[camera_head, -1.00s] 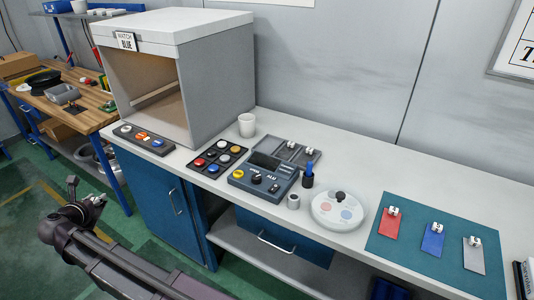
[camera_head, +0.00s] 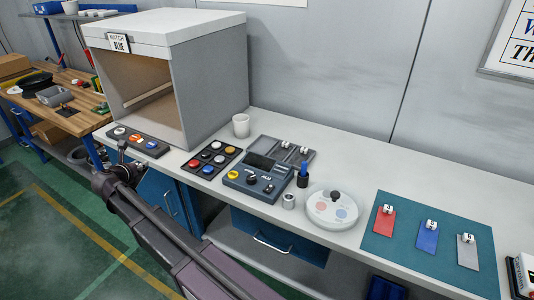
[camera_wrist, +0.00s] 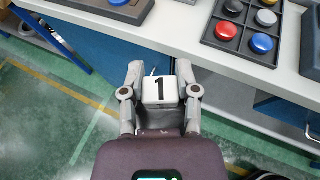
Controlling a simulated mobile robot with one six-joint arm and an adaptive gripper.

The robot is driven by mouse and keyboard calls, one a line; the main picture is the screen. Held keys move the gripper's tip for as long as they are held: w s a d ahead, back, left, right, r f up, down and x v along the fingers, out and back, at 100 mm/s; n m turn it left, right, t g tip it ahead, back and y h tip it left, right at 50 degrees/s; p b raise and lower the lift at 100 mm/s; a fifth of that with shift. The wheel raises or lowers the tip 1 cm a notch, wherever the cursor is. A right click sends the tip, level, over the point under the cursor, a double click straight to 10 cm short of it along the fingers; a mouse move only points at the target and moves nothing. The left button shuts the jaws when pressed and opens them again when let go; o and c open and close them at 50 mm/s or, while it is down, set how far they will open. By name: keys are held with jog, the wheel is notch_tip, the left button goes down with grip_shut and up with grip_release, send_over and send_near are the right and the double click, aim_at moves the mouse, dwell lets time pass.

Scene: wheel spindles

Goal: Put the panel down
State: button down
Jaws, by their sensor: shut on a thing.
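My gripper (camera_wrist: 160,92) is shut on a white block marked "1" (camera_wrist: 158,92), held between its two fingers. Any panel below the block is hidden, so I cannot tell its colour. In the head view my gripper (camera_head: 125,167) is just in front of the bench's left end, below the light box (camera_head: 215,85) with a sign reading "BLUE". A red panel (camera_head: 383,222), a blue panel (camera_head: 427,238) and a grey panel (camera_head: 468,252), each with a small white block on top, lie on the teal mat (camera_head: 400,257) at the right.
A dark strip with several round buttons (camera_head: 137,143) lies before the box opening. A black tray of coloured discs (camera_head: 208,160), a control box (camera_head: 255,180), a white cup (camera_head: 241,125) and a round white dial (camera_head: 332,208) stand on the bench. The box interior looks empty.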

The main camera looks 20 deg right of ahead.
jog(key=w+d+m+h, duration=0.1)
jog(key=w+d, duration=0.5)
jog(key=d, duration=0.6)
jog(key=r+m+g+h, duration=0.1)
jog(key=m+g+h, duration=0.3)
send_over(269, 141)
jog(key=shift+p, duration=0.4)
jog(key=shift+f, duration=0.1)
notch_tip(269, 141, down, 6)
jog(key=b, duration=0.6)
jog(key=shift+f, duration=0.15)
jog(key=shift+f+b, duration=1.8)
jog(key=shift+b, duration=0.2)
jog(key=shift+f+b, duration=0.3)
